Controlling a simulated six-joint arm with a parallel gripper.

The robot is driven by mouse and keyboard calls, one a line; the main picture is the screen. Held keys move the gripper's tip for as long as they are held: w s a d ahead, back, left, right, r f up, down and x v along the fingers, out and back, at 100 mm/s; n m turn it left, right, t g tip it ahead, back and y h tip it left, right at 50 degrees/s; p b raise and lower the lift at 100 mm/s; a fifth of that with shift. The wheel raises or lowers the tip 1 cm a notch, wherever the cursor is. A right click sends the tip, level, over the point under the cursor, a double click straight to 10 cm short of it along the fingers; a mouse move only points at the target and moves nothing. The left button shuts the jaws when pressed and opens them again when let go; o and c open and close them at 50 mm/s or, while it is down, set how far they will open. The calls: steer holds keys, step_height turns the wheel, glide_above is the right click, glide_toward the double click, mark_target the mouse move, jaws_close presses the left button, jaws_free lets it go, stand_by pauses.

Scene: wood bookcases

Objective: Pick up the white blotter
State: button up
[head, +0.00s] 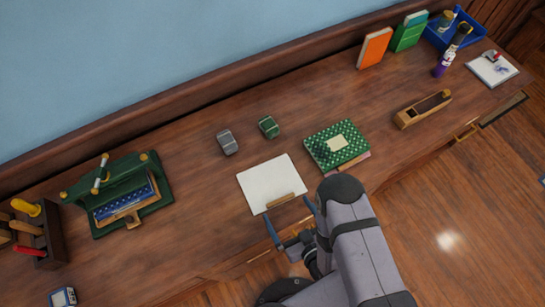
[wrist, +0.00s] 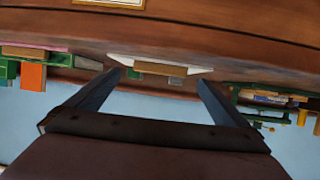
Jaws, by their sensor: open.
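The white blotter (head: 268,182), a flat white sheet with a wooden strip along its near edge, lies on the wooden desk top in the middle of the head view. In the wrist view it shows nearly edge-on as a thin pale band (wrist: 160,62) beyond my fingertips. My gripper (head: 288,211) is open, with its two blue fingers at the near edge of the blotter, one to each side of the wooden strip. It is also open in the wrist view (wrist: 158,78), with nothing between the fingers. I cannot tell whether the fingers touch the blotter.
A green patterned book (head: 352,140) lies right of the blotter. Small grey (head: 228,142) and green (head: 269,127) blocks sit behind it. A green press-like device (head: 117,195) stands left. A wooden plane (head: 423,108) and another white pad (head: 488,72) lie further right.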

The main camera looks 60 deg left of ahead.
mark_target(281, 200)
steer(key=shift+b+x, duration=0.6)
steer(key=shift+x, duration=1.25)
steer(key=c, duration=1.2)
steer(key=shift+r, duration=0.1)
